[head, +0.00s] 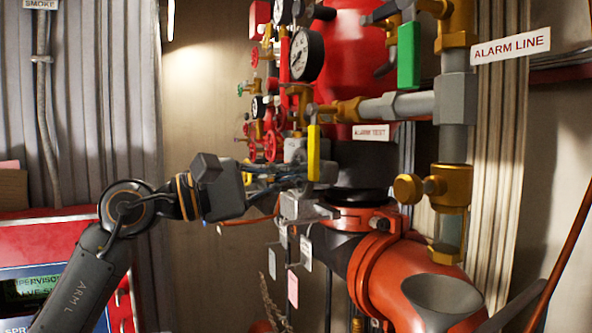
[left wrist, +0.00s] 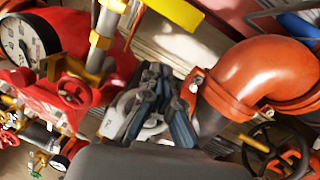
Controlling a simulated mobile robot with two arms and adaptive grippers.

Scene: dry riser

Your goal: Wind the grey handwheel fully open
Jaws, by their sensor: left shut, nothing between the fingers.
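A dark-rimmed wheel (left wrist: 278,150) shows at the lower right of the left wrist view, away from the fingers. My right gripper is not in view.
A large orange pipe elbow (head: 400,275) stands right of the gripper. Grey and brass pipes, a gauge (head: 306,54) and small red handwheels (head: 273,145) crowd above and behind. A red panel (head: 62,250) stands at the left. Open space lies between the panel and the pipework.

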